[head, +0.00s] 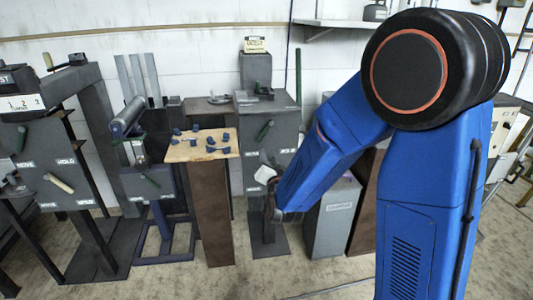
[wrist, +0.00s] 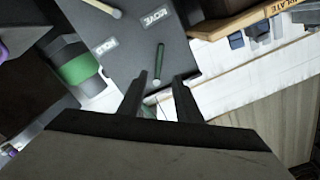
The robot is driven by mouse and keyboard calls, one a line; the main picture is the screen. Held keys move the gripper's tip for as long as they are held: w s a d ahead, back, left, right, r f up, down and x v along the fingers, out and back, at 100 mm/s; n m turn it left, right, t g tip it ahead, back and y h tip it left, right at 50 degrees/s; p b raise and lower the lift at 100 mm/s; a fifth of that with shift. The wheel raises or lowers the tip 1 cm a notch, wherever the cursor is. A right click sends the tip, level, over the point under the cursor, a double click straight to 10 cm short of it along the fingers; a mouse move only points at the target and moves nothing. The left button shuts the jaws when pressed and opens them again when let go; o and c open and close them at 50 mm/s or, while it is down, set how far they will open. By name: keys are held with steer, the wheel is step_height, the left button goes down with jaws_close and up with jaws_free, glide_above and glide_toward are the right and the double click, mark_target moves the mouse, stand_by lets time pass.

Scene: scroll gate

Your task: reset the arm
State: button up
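My blue arm (head: 330,140) reaches down and to the left in the head view. My gripper (head: 270,200) is low in front of the grey cabinet with the green lever, but its fingers are hard to make out there. In the wrist view my gripper (wrist: 160,98) shows two dark fingers with a gap between them. It is open, and I see nothing held. A grey panel (wrist: 135,45) marked MOVE and HOLD lies beyond the fingers, with a green lever (wrist: 159,64) and a cream lever (wrist: 103,8) on it.
A wooden board (head: 190,155) with several small blue pieces tops a brown pedestal (head: 213,210) left of my gripper. A grey cabinet (head: 265,115) with a green lever stands behind. Another grey station (head: 45,160) with a cream lever is far left. A grey bin (head: 332,225) stands right.

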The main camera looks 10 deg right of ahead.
steer(key=shift+s, duration=0.85)
steer(key=s+d+n+g, duration=0.2)
steer(key=s+d+g, duration=0.2)
steer(key=s, duration=0.9)
steer(key=s+d+r+n+g, duration=0.1)
steer(key=s+d+g, duration=0.3)
steer(key=s, duration=0.9)
steer(key=s+d+r+n+g, duration=0.1)
steer(key=s+d+n+g, duration=0.3)
steer(key=s, duration=0.9)
steer(key=d+g, duration=0.1)
steer(key=d, duration=0.2)
